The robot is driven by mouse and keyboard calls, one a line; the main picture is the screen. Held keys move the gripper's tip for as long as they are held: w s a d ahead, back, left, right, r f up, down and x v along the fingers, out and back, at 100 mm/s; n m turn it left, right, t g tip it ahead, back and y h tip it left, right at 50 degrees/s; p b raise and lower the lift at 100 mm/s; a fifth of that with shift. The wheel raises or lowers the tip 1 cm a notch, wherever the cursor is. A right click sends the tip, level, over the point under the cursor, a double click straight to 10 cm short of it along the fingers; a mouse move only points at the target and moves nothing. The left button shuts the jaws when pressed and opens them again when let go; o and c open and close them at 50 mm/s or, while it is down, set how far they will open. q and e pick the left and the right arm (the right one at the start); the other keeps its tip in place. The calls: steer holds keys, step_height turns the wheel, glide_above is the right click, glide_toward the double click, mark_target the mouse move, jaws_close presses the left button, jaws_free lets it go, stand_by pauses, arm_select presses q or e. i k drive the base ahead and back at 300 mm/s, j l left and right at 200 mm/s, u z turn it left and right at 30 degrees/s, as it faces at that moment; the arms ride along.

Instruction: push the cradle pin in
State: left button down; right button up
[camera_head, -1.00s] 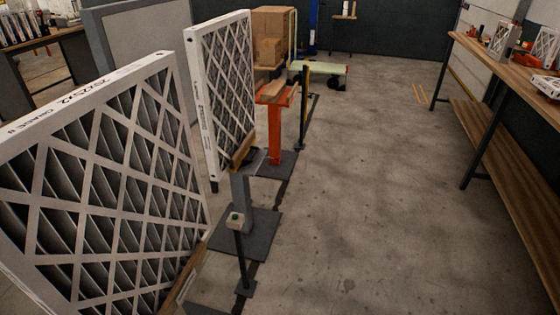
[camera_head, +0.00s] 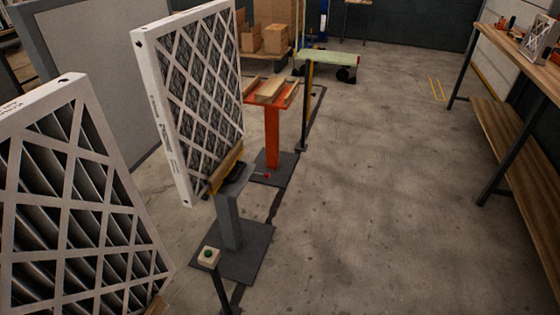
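An orange stand (camera_head: 272,135) in the middle distance carries an open wooden cradle (camera_head: 270,89) with no filter on it. In front of it, a grey stand (camera_head: 230,215) holds a tall white-framed filter (camera_head: 195,95) upright on a wooden rest (camera_head: 226,168). A small red-tipped rod (camera_head: 263,176) sticks out to the right by the top of the grey stand; I cannot tell whether it is the cradle pin or how far in it sits. Neither of my grippers is in view.
A second large filter (camera_head: 70,200) fills the near left. A post with a green button (camera_head: 208,255) stands at the front. A yellow-black post (camera_head: 306,105) stands behind. A long workbench (camera_head: 520,75) runs along the right. The concrete floor between is clear.

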mark_target(267, 176)
steer(key=i+l, duration=0.3)
steer(key=i, duration=0.2)
steer(key=i+l, duration=0.3)
steer(key=i, duration=0.15)
steer(key=i+l+u, duration=0.1)
steer(key=i+l, duration=0.2)
steer(key=i, duration=0.2)
